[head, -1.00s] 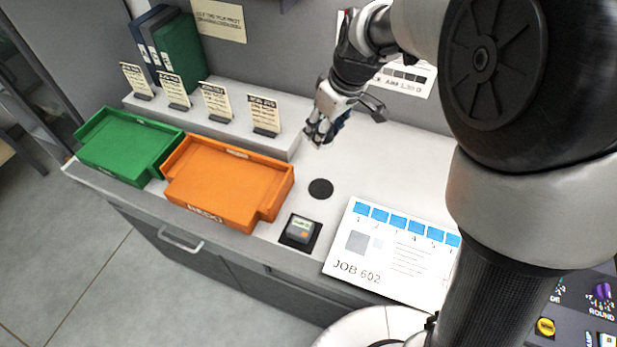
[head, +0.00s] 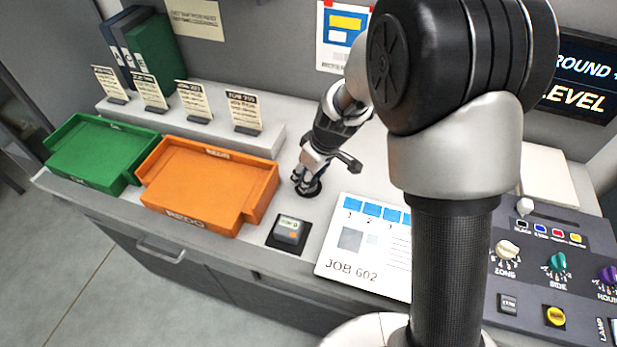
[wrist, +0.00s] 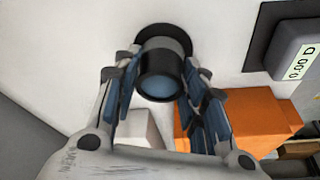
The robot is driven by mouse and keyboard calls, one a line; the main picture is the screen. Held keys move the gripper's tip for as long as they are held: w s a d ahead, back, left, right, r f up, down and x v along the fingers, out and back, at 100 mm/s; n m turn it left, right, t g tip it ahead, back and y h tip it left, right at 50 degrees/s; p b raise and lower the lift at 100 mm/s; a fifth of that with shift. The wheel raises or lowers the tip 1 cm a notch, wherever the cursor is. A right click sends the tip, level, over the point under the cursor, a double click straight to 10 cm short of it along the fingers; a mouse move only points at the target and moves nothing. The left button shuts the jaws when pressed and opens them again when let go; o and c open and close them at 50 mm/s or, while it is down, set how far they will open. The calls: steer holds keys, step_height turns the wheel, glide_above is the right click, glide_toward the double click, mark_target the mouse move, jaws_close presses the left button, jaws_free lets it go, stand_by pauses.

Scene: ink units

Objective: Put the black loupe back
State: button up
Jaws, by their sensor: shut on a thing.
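The black loupe (wrist: 161,72) is a short dark cylinder with a bluish lens, seen from its lens end in the wrist view. My gripper (head: 306,184) is shut on it, with one finger on each side. A round black pad (head: 312,191) lies on the white counter under my fingertips. It also shows behind the loupe in the wrist view (wrist: 151,31). The loupe appears upright over this pad; I cannot tell whether it touches it. In the head view my fingers mostly hide the loupe.
The orange REDO tray (head: 205,188) stands left of my gripper, with a green tray (head: 100,152) farther left. A small display device (head: 288,231) sits in front, and the JOB 602 sheet (head: 350,262) lies to the right. Label cards (head: 243,112) stand on the ledge behind.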

steer(key=shift+f, duration=0.25)
steer(key=shift+f, duration=0.15)
steer(key=o, duration=1.1)
steer(key=shift+c, duration=0.2)
steer(key=shift+r, duration=0.4)
steer(key=p+v, duration=0.3)
steer(key=v, duration=0.9)
steer(key=shift+p, duration=0.35)
